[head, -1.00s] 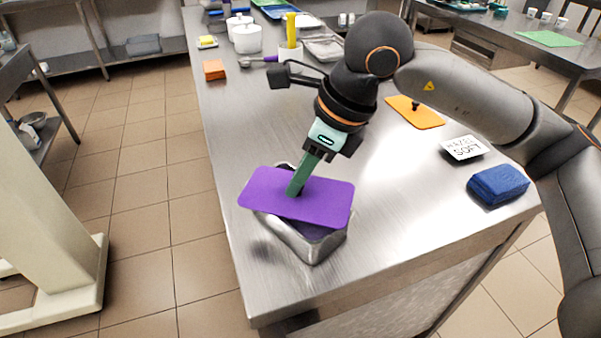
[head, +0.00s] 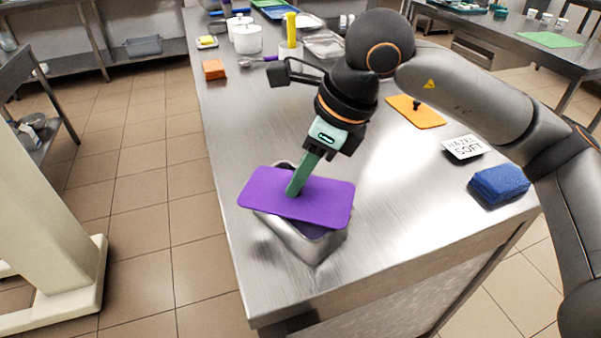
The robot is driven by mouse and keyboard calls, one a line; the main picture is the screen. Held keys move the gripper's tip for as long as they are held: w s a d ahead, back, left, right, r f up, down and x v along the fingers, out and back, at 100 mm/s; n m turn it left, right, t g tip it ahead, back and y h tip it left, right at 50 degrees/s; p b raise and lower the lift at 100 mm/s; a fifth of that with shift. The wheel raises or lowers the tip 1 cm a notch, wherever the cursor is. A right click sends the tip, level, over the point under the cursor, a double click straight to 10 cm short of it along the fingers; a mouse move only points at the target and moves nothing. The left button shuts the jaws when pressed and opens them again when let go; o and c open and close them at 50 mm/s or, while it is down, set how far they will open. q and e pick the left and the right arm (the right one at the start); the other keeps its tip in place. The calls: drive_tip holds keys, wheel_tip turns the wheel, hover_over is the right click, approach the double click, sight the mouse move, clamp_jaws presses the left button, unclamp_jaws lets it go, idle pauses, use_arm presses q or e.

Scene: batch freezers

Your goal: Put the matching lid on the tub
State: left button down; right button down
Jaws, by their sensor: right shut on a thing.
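A purple lid (head: 325,197) is held by my right gripper (head: 297,190), which is shut on it from above near its middle. A metal tub (head: 302,243) stands on the steel table under the lid. The lid lies over the tub's opening but is turned relative to the rim and overhangs at the left. Part of the tub's inside shows dark below the lid's front edge. I cannot tell whether the lid touches the rim. An orange lid (head: 416,113) with a dark knob lies farther back on the table. My left gripper is not in view.
A white label card (head: 464,147) and a folded blue cloth (head: 498,185) lie at the right of the steel table (head: 390,220). An orange block (head: 213,69), a whisk (head: 258,61) and white pots (head: 247,38) stand farther back. The table's left edge is close to the tub.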

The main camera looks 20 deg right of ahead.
idle(0.3)
drive_tip(key=shift+c, duration=0.6)
unclamp_jaws()
drive_tip(key=shift+r, duration=0.15)
drive_tip(key=shift+r+p, duration=2.3)
drive_tip(key=shift+r, duration=1.15)
clamp_jaws()
